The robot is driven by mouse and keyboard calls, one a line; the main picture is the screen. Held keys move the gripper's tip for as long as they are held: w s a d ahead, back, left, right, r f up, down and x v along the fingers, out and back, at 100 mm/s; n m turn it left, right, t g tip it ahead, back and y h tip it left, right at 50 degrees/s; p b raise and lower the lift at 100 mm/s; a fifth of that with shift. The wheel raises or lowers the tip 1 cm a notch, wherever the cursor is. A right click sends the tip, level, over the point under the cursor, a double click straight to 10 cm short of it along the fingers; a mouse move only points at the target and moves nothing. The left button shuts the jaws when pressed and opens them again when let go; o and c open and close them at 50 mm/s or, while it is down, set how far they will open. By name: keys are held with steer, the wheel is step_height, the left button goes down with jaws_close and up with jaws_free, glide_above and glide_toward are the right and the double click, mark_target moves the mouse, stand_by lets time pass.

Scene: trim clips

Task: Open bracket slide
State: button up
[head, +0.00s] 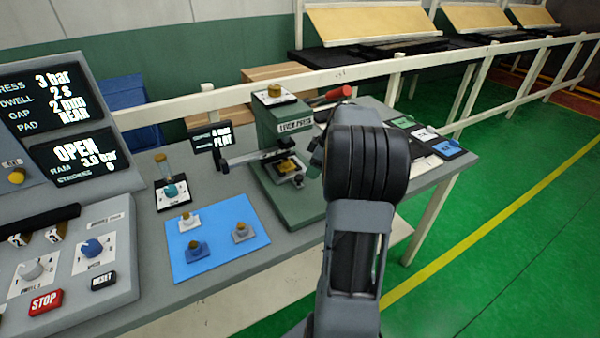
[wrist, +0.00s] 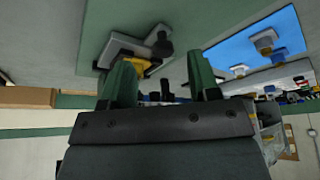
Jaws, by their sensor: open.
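The small green press (head: 277,118) stands on the bench, left of my arm. On its base is a grey metal slide or fixture with a yellowish part (head: 289,167) in it. In the wrist view a grey bracket (wrist: 122,48) with a dark knob (wrist: 162,42) and a yellow piece (wrist: 136,66) shows just beyond the fingertips. I cannot tell for sure which part is the bracket slide. My gripper (wrist: 161,78) is open, its two green fingers apart, with nothing seen held between them. The left finger overlaps the yellow piece in view; contact cannot be told.
A blue mat (head: 215,255) with several knobbed clips lies left of the press. A red-handled lever (head: 335,95) sticks out from the press top. A control panel (head: 75,262) stands at the left, and coloured pads (head: 447,147) lie at the bench's right end.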

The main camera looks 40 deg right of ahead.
mark_target(299, 176)
steer(key=shift+w+a+f, duration=0.2)
steer(key=shift+w+a, duration=0.8)
steer(key=shift+w, duration=0.25)
steer(key=shift+p+x, duration=0.3)
steer(key=shift+x, duration=1.95)
steer(key=shift+s+d, duration=0.1)
jaws_close()
